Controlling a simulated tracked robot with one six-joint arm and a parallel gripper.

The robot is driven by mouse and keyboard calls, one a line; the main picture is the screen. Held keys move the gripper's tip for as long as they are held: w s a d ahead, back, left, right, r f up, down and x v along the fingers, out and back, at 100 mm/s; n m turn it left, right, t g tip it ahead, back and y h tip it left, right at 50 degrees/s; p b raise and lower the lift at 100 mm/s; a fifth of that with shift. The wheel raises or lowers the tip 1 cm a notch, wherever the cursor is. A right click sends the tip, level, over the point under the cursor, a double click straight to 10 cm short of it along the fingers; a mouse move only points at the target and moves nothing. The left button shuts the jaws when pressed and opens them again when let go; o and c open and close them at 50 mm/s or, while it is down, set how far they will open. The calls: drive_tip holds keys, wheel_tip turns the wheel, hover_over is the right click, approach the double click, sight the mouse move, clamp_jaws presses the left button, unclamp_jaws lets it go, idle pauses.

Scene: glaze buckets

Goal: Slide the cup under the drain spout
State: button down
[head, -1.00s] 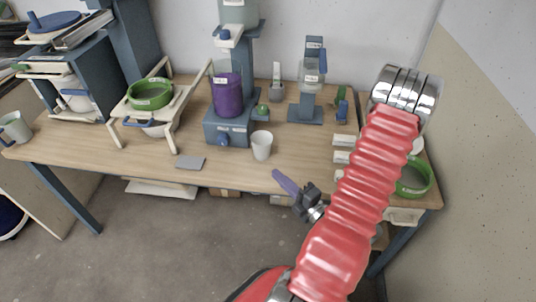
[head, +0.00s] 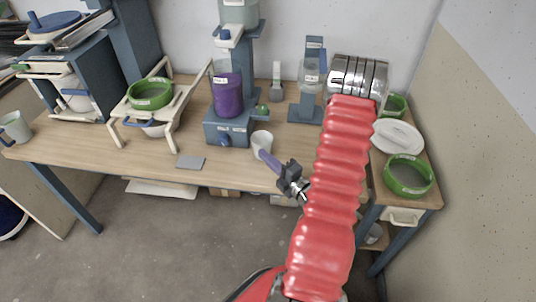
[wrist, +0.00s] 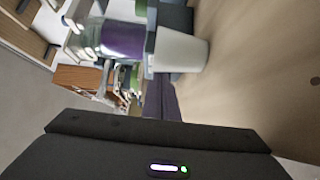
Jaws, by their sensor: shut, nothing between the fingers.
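The white cup (head: 262,139) stands upright on the bench, right of the blue stand's base (head: 226,131). It also shows in the wrist view (wrist: 181,50). A jar of purple liquid (head: 228,98) sits on the stand, with a pale vessel (head: 239,12) above it. A blue fitting (head: 222,36) is under that vessel, but I cannot tell which part is the drain spout. My gripper (head: 265,155) is shut and empty, its purple fingers at the cup's lower right side. The wrist view shows the fingers (wrist: 160,98) close to the cup; contact is unclear.
A flat grey plate (head: 190,162) lies near the front edge, left of the cup. A second blue stand (head: 309,90) is behind to the right.

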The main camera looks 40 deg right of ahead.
drive_tip(key=shift+w+d, duration=0.3)
drive_tip(key=shift+d, duration=0.05)
